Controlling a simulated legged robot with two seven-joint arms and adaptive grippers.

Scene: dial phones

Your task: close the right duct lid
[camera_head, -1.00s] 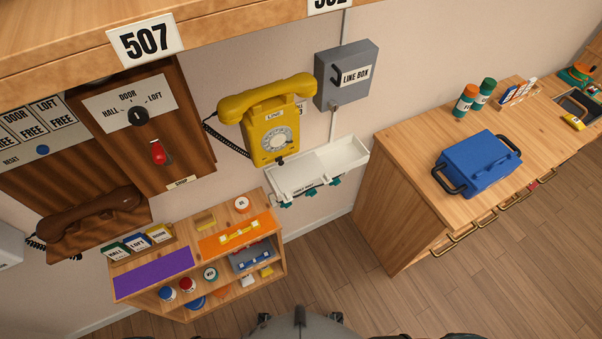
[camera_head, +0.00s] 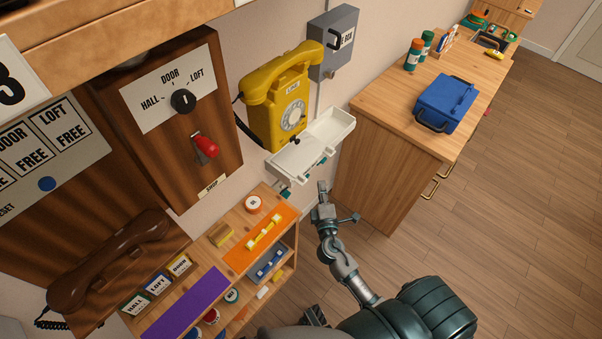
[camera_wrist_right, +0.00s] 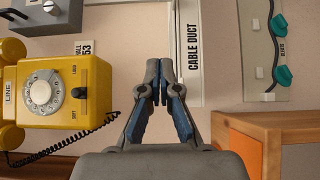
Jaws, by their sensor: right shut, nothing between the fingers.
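The white cable duct (camera_head: 322,140) is on the wall below the yellow phone. Its right part looks like a shallow open tray; teal pieces show under it. In the right wrist view a white strip labelled CABLE DUCT (camera_wrist_right: 193,50) runs up beside the fingers, and a panel with a dark cable and teal clips (camera_wrist_right: 268,50) lies to its right. My right gripper (camera_head: 321,190) is just below the duct in the head view, apparently apart from it. Its fingertips (camera_wrist_right: 160,70) are together and empty. My left gripper is not clearly in view.
The yellow dial phone (camera_head: 285,100) hangs above the duct, with a grey line box (camera_head: 334,45) to its right. A wooden counter (camera_head: 385,150) with a blue case (camera_head: 447,103) stands close right. A low shelf unit (camera_head: 215,265) is at lower left.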

